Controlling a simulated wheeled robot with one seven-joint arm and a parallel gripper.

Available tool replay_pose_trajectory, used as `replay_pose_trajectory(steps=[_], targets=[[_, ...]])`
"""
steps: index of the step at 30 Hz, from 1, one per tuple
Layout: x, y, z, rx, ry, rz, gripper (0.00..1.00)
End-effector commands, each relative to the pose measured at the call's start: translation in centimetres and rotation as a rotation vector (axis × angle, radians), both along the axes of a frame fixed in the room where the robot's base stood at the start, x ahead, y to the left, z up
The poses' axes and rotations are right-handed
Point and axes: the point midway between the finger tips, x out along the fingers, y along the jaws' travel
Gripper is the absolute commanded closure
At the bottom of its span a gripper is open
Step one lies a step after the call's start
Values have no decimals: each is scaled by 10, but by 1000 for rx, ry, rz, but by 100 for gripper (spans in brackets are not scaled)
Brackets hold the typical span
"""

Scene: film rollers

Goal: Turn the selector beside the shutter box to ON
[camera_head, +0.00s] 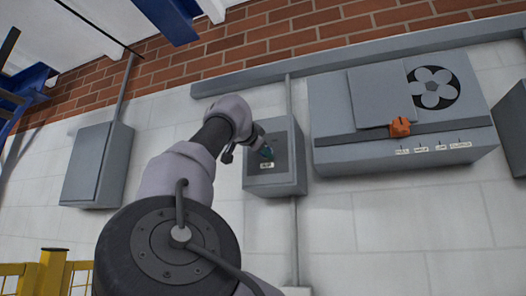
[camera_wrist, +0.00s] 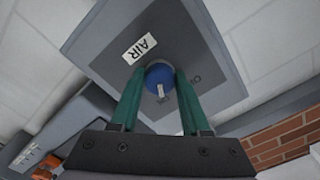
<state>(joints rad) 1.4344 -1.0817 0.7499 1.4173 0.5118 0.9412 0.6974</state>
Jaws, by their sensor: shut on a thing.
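The selector (camera_wrist: 158,77) is a round blue knob with a white pointer mark on the grey AIR box (camera_head: 290,183). In the wrist view the pointer aims towards the bottom of the picture, slightly right. My gripper (camera_wrist: 161,70) has its two teal fingers shut on the knob, one on either side. In the head view my gripper (camera_head: 267,153) is at the front of the AIR box, and the knob cannot be made out there. Lettering (camera_wrist: 195,80) beside the right finger is partly hidden. The shutter box (camera_head: 330,103), with a fan opening and an orange handle (camera_head: 400,127), is to the right.
A white AIR label (camera_wrist: 139,48) is on the box front. Another grey box (camera_head: 95,165) hangs on the left wall. Conduits run above and below the AIR box. A yellow railing (camera_head: 52,270) stands at lower left. Bare wall lies below the boxes.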

Motion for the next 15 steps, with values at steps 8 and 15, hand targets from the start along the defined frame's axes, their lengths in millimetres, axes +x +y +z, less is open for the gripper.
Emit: replay_pose_trajectory(steps=[8, 15], targets=[[0, 1, -1, 4, 2, 1, 100], [0, 0, -1, 2, 1, 1, 24]])
